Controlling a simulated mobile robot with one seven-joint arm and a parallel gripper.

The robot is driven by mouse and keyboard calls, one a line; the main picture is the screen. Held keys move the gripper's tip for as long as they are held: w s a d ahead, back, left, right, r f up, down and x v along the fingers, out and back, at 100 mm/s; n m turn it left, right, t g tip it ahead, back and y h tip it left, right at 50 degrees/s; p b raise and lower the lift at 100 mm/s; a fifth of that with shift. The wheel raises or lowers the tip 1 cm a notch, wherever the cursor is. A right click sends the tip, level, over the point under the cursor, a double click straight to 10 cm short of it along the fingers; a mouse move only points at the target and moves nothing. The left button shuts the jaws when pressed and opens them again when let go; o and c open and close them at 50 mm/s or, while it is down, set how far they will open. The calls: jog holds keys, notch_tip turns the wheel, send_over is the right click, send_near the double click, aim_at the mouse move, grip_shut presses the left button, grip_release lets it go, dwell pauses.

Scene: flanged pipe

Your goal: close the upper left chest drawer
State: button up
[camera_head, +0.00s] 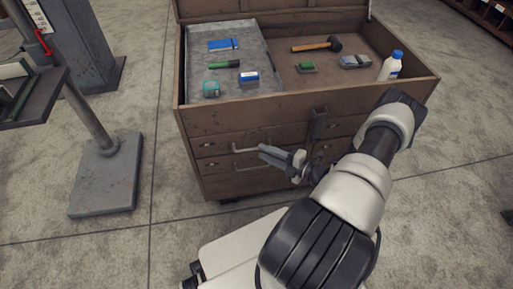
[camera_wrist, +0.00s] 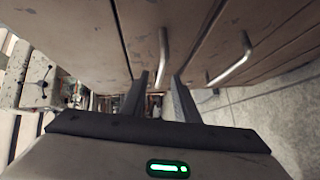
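The wooden chest (camera_head: 215,118) stands ahead with its lid raised. Its upper left drawer (camera_head: 212,146) is in the top row of the front, below the open box. I cannot make out a clear gap showing how far this drawer stands out. A bent metal handle (camera_head: 245,150) shows just left of my gripper (camera_head: 268,154). One handle (camera_wrist: 162,58) lies just beyond the fingertips, and another handle (camera_wrist: 235,62) is to the right. My arm hides the chest's right front.
The open chest top holds a grey tray (camera_head: 262,72) with small items, a hammer (camera_head: 318,46) and a white bottle (camera_head: 390,66). A dark latch (camera_head: 319,123) hangs on the front. A stand with a metal base (camera_head: 106,178) is at left. Floor between is clear.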

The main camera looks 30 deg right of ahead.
jog(key=p+v, duration=0.1)
jog(key=v, duration=1)
jog(key=shift+s+d, duration=0.15)
jog(key=shift+s, duration=0.1)
jog(key=shift+r, duration=0.15)
